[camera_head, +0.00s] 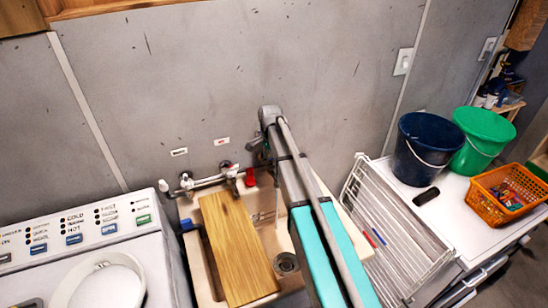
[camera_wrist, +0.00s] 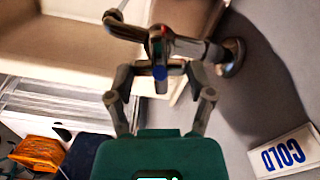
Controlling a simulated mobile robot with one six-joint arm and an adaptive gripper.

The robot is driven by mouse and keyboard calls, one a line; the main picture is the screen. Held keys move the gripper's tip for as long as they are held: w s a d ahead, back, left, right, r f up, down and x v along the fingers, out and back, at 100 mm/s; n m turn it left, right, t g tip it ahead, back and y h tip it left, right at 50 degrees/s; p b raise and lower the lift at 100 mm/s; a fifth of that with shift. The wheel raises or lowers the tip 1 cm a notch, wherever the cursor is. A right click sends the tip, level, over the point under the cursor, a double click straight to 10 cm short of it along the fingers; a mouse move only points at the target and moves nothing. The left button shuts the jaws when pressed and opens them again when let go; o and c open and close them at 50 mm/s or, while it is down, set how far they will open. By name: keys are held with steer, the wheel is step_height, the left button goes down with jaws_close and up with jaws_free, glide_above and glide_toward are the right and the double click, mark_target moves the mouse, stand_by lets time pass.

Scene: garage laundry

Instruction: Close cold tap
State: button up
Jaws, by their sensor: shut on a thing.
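In the head view, my arm hides the cold tap and most of my gripper. The sink (camera_head: 192,213) is below, with pipework (camera_head: 203,183) on the wall behind it.
A wooden board (camera_head: 238,248) lies across the sink's left part. A washing machine (camera_head: 88,230) stands left. A wire rack (camera_head: 395,235) is right of the sink. Farther right are a blue bucket (camera_head: 421,145), a green bucket (camera_head: 483,135) and an orange basket (camera_head: 480,198).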

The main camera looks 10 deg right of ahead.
steer(key=shift+w, duration=0.1)
steer(key=shift+c, duration=1.1)
steer(key=shift+a+m, duration=0.1)
steer(key=shift+m, duration=1.7)
steer(key=shift+w, duration=0.1)
steer(key=o, duration=1.1)
